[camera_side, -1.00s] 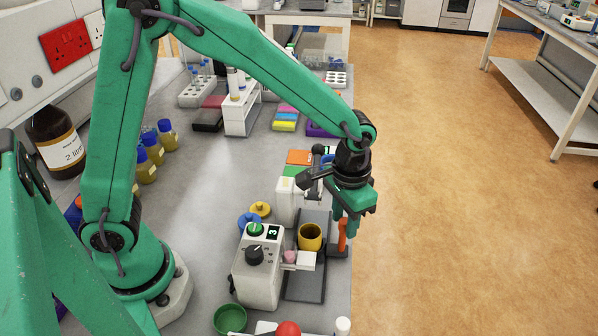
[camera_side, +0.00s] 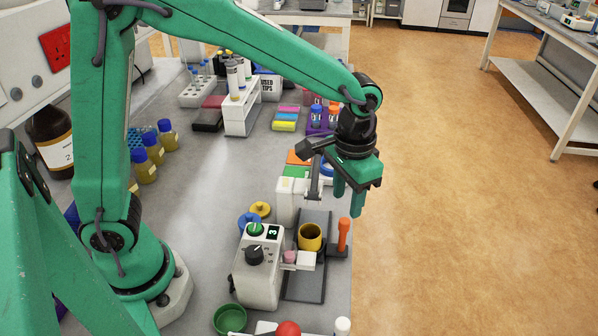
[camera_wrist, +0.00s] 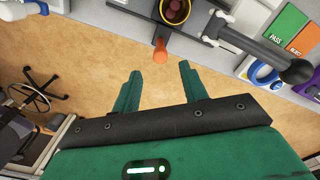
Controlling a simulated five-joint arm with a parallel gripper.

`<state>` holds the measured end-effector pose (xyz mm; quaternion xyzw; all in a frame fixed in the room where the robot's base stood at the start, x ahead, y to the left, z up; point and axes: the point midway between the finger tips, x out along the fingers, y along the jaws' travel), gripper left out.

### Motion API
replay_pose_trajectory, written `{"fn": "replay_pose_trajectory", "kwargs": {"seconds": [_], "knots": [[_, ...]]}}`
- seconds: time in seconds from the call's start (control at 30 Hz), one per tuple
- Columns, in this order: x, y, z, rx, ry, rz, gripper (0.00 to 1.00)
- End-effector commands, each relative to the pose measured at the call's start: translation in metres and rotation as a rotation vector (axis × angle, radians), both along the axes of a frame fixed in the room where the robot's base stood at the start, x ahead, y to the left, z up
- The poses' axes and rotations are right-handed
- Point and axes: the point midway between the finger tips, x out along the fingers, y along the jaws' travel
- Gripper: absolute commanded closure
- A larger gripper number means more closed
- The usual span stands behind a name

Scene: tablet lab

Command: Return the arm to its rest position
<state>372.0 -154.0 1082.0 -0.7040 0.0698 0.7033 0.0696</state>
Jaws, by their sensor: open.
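My green gripper (camera_side: 346,196) hangs above the right edge of the bench in the side view, its two fingers pointing down and apart. It is open and empty. In the wrist view my gripper (camera_wrist: 157,80) shows a clear gap between its fingers with the floor behind. An orange-handled tool (camera_side: 343,234) stands upright in a dark holder just below the gripper; its orange end (camera_wrist: 160,50) also shows ahead of the fingers in the wrist view. The gripper does not touch it.
A yellow cup (camera_side: 310,237) sits on a dark plate (camera_side: 305,288) beside a white device (camera_side: 258,275) with knobs. A white rack (camera_side: 241,115) and capped bottles (camera_side: 144,167) stand further back. A brown bottle (camera_side: 50,140) is at left. Open floor lies right of the bench.

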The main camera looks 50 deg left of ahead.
Motion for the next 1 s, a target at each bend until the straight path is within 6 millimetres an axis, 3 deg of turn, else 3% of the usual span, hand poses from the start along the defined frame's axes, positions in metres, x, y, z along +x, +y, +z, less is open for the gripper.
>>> {"fn": "replay_pose_trajectory", "kwargs": {"seconds": [0.2,0.67,1.0], "knots": [[0.000,0.000,0.014,0.000,-0.002,0.000,0.57],[-0.001,0.003,0.018,-0.002,-0.007,0.003,0.57],[-0.018,0.035,0.047,-0.029,-0.082,0.037,0.57]]}}
